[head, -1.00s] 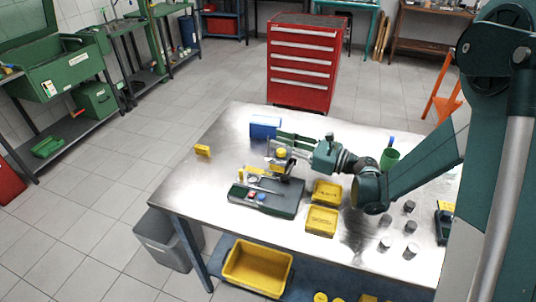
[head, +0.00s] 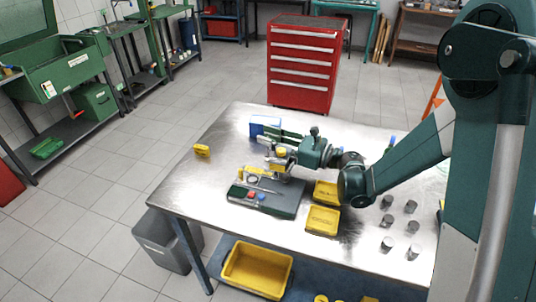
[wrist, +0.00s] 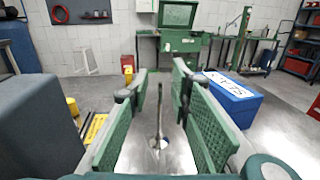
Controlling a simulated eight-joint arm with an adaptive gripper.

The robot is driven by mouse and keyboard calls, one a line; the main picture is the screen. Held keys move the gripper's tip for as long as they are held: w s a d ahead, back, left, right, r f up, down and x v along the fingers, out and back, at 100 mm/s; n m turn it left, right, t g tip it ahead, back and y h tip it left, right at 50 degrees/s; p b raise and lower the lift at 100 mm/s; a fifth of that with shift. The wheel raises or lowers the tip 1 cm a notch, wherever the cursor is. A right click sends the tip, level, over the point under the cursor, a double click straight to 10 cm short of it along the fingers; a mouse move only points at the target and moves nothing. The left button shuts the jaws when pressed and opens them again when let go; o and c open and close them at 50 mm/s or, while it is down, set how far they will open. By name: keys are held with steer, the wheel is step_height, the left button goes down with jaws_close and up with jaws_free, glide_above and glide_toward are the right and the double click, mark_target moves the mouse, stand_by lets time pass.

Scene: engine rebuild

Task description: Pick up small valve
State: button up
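A small metal valve (wrist: 158,143) stands upright in the wrist view, its round head down on the steel table and its thin stem up. The stem rises between the two green pads of my gripper (wrist: 161,80). The gripper is open, with a gap on each side of the stem. In the head view my gripper (head: 276,137) reaches left, low over the table, beside the blue box; the valve is too small to make out surely there.
The blue box (wrist: 235,98) is close to the right finger. A dark fixture (head: 262,200) and yellow trays (head: 322,220) lie in front. A small yellow block (head: 202,150) is at the table's left, with bare steel around it. Several metal cylinders (head: 386,243) stand at right.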

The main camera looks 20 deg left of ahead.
jaws_close()
steer(key=shift+r, duration=0.15)
stand_by(0.4)
steer(key=shift+r+p, duration=1.35)
steer(key=shift+r, duration=3.55)
